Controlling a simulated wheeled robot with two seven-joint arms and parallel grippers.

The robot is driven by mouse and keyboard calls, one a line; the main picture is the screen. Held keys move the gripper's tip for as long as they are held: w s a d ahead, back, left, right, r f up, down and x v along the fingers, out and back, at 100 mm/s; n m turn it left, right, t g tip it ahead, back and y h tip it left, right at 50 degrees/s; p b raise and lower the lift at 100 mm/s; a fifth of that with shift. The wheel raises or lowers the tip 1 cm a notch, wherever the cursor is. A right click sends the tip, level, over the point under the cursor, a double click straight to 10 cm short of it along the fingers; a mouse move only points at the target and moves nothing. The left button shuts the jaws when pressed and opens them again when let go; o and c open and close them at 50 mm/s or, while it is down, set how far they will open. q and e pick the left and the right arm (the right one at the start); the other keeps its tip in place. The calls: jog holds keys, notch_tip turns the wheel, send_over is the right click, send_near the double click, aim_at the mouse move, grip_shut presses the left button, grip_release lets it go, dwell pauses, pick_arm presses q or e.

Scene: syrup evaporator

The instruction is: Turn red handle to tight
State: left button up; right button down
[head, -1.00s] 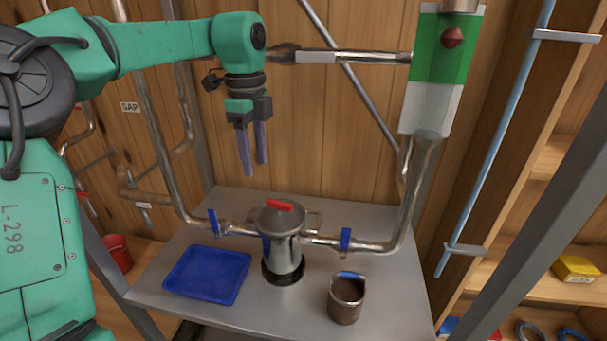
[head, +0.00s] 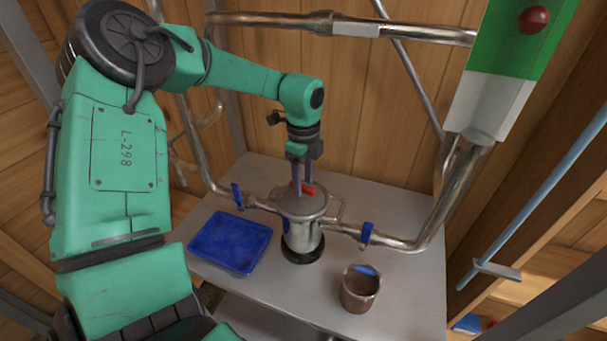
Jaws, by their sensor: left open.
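The red handle (head: 309,190) sits on top of the lid of a silver metal canister (head: 302,237), which stands upright on a black base on the grey table. My left gripper (head: 302,188) points straight down at the lid. Its purple fingers are open and are at the red handle, with part of the handle showing to their right. I cannot tell whether the fingers touch it. The fingers hide the handle's left part. My right gripper is not in view.
A blue tray (head: 230,241) lies left of the canister. A brown cup (head: 360,289) stands to its right. Metal pipes with blue valve levers (head: 366,234) join the canister on both sides. A green and white panel (head: 505,70) with a red knob hangs at upper right.

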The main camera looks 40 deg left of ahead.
pick_arm(q)
jog(key=shift+s, duration=0.35)
jog(key=shift+d, duration=0.1)
jog(key=shift+w, duration=0.1)
grip_shut()
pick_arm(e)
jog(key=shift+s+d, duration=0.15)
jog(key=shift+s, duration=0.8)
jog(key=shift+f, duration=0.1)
